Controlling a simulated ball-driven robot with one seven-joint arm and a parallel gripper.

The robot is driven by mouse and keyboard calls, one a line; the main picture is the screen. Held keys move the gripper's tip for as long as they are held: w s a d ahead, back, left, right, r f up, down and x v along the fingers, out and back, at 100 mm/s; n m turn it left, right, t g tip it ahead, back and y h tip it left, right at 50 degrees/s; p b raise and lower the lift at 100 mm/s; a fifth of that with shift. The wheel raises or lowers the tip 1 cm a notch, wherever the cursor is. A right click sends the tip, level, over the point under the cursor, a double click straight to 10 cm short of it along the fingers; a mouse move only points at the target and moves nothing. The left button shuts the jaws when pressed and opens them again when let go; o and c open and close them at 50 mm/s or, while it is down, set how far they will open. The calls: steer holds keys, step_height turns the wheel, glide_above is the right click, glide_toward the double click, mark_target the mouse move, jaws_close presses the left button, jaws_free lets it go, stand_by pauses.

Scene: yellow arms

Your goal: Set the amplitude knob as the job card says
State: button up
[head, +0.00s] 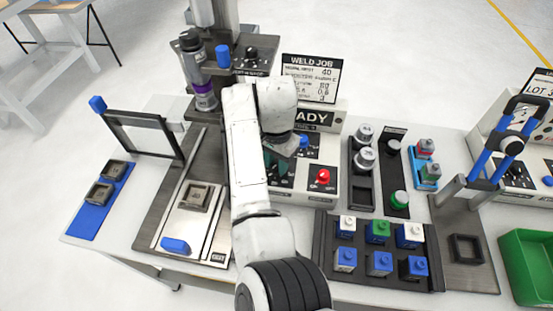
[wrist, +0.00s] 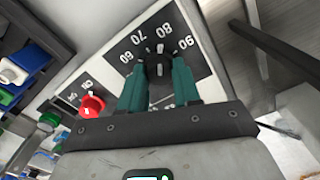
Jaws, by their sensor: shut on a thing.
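The amplitude knob (wrist: 158,70) is a dark dial knob on a black scale plate in the wrist view. The numbers 60, 70, 80 and 90 show around it. A pale mark on its top edge seems to point near 80, but it is small. My gripper (wrist: 158,88) has its two teal fingers closed on either side of the knob.
A dark tray (head: 325,255) of blue, green and white parts stands in front. The welding column (head: 215,20) rises behind my arm.

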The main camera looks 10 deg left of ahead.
mark_target(276, 165)
steer(key=shift+m, duration=0.6)
steer(key=o, duration=1.1)
steer(key=shift+c, duration=0.2)
step_height(276, 165, up, 11)
steer(key=b, duration=0.1)
